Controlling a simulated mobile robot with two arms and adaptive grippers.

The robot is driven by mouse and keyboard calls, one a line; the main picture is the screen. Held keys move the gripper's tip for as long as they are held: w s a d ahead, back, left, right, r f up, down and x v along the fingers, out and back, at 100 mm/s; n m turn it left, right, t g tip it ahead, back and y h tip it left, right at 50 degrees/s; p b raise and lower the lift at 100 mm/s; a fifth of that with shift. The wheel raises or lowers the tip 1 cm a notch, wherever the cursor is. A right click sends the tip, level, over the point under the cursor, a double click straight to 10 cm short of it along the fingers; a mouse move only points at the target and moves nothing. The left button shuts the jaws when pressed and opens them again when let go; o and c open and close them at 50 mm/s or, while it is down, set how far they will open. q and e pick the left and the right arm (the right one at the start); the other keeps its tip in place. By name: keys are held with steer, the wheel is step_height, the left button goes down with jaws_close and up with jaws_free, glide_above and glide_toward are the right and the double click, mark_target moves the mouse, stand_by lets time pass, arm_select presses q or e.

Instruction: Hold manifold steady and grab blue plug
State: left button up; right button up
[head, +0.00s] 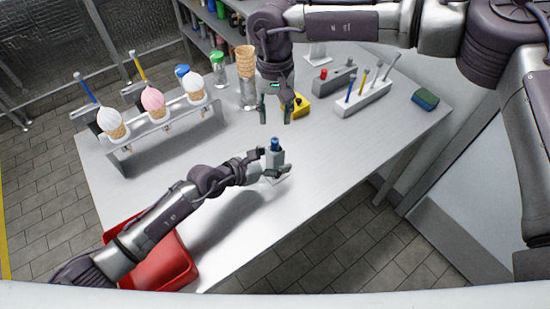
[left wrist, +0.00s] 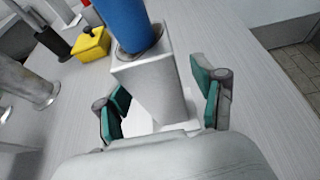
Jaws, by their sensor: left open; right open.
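The manifold, a small upright grey block (head: 275,158), stands on the table with the blue plug (head: 275,144) seated in its top. In the left wrist view the block (left wrist: 155,88) fills the space between my left fingers, and the blue plug (left wrist: 125,22) rises from a round hole in it. My left gripper (head: 271,164) is open, with one finger on each side of the block; gaps show in the left wrist view. My right gripper (head: 275,114) is open and empty, pointing down above and behind the plug.
A yellow block (head: 301,106) sits behind my right gripper. A rack with ice-cream cones (head: 165,125) is at left, a red tray (head: 165,262) at front left. A tool holder (head: 362,99) and a green-blue sponge (head: 425,99) are at right. The table's right middle is clear.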

arm_select(q)
steer(key=shift+c, duration=0.2)
jaws_close()
stand_by(0.4)
